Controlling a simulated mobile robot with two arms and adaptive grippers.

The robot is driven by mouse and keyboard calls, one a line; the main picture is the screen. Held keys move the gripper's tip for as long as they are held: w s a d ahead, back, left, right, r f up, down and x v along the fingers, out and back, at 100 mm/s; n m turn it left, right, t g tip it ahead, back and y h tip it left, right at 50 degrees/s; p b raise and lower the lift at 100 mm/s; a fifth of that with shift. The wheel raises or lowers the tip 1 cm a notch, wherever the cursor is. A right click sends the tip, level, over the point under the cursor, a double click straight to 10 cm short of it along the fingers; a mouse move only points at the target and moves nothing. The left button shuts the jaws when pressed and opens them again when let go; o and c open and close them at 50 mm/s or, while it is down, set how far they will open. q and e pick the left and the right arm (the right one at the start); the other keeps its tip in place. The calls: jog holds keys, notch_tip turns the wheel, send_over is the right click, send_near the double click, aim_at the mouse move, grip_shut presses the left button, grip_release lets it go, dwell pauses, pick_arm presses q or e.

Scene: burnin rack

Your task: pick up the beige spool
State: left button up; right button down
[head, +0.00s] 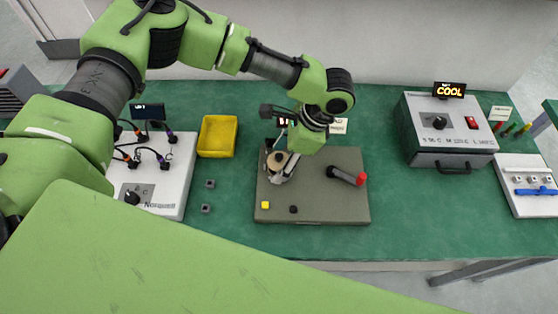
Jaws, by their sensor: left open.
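The beige spool (278,159), with a small dark spot in its top, is at the left of a grey-brown board on the green table. My left gripper (281,166) reaches down to it from above and behind. Its fingers are open and close around or beside the spool; I cannot tell whether they touch it. The gripper and wrist hide part of the spool and what lies behind it. My right gripper is not in view.
The board (325,212) also bears a dark cylinder with a red end (347,176), a yellow cube (265,205) and a black piece (293,209). A yellow tray (217,136) stands left, a grey oven box (448,130) right. The table between board and oven is clear.

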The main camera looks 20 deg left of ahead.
pick_arm(q)
jog(key=shift+a+f, duration=0.1)
jog(key=shift+f, duration=0.3)
jog(key=c, duration=1.2)
jog(key=shift+r, duration=0.1)
